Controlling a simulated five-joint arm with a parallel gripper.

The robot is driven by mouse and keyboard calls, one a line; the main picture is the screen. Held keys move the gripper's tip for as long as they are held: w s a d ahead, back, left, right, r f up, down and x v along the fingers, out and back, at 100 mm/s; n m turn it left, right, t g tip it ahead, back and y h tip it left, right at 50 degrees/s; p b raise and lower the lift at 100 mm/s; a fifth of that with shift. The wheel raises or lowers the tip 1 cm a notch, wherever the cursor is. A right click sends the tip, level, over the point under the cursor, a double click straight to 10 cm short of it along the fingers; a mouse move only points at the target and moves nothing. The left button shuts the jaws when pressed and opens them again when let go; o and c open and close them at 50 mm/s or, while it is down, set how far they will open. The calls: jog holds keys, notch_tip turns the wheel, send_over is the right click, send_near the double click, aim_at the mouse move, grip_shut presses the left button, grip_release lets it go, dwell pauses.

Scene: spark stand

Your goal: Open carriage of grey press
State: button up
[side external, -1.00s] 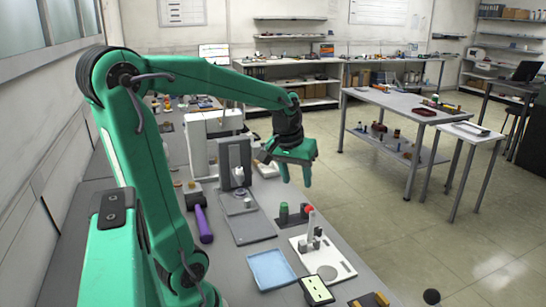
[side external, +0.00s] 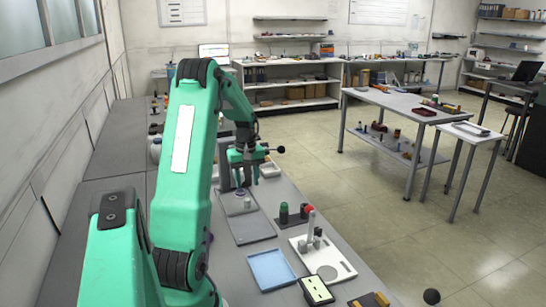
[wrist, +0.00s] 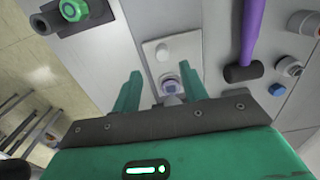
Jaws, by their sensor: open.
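The grey press stands on the bench in the side external view. Its flat base plate (side external: 252,230) shows, with a small round piece on it. Its upright column (side external: 224,170) is mostly hidden behind my arm and gripper. My gripper (side external: 245,178) is open and points down in front of the column, above the base plate. In the wrist view the green fingers of my gripper (wrist: 160,72) stand apart. A small round purple and white part (wrist: 170,83) shows between them, partly hidden by the gripper body. I cannot tell whether the fingers touch the carriage.
A white fixture with a red-topped lever (side external: 310,225), a blue tray (side external: 271,269) and a green-capped block (side external: 284,212) stand nearer along the bench. A purple-handled hammer (wrist: 250,35) lies beside the press. A black ball knob (side external: 281,149) sticks out near my gripper.

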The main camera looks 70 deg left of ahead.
aim_at(247, 199)
jog(key=shift+s+a+f, duration=0.15)
jog(key=shift+s+a, duration=0.05)
jog(key=shift+a, duration=0.05)
jog(key=shift+f, duration=0.15)
jog(key=shift+f, duration=3.75)
grip_shut()
